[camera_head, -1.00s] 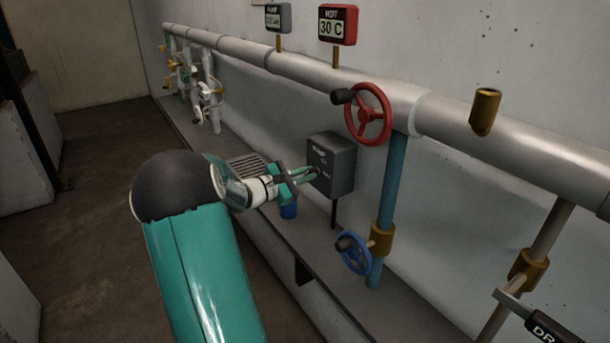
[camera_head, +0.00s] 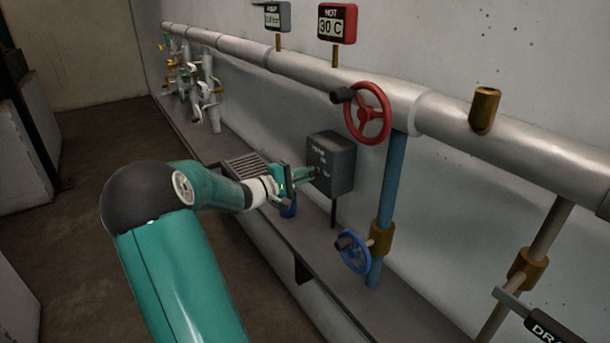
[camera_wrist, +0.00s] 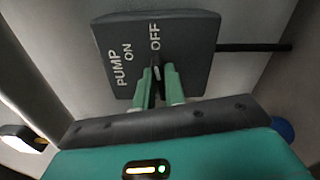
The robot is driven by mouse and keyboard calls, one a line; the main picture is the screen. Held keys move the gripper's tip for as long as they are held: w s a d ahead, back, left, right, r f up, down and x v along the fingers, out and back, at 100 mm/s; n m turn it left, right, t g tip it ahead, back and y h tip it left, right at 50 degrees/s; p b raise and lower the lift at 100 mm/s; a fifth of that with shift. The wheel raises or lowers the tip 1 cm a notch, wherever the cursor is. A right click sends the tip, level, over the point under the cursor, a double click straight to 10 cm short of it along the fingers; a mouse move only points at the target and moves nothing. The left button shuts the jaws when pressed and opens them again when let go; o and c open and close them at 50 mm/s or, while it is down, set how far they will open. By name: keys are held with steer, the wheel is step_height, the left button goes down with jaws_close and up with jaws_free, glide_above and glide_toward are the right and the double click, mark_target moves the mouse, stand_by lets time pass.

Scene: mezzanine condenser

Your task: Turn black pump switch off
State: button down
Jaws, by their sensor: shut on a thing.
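The dark grey pump box (camera_head: 331,163) is on a post by the wall, and its lettered face fills the top of the wrist view (camera_wrist: 195,50). The face reads PUMP, ON and OFF, turned sideways in the wrist view. The black switch (camera_wrist: 157,75) shows between my fingers, mostly hidden by them; a pale mark on it lies below the word OFF. My gripper (camera_wrist: 158,82) is shut on the switch, one green finger on each side. In the head view my gripper (camera_head: 312,174) reaches the box face.
A red handwheel (camera_head: 368,113) is right of and above the box, and a blue handwheel (camera_head: 353,251) is below it. A thick grey pipe (camera_head: 400,97) runs along the wall. Open floor (camera_head: 85,190) is at left.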

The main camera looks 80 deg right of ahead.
steer(key=shift+m, duration=1)
steer(key=shift+w, duration=0.1)
steer(key=c, duration=1.5)
jaws_free()
steer(key=shift+o, duration=0.2)
steer(key=v, duration=1.3)
steer(key=shift+w+a, duration=0.25)
steer(key=shift+a, duration=0.05)
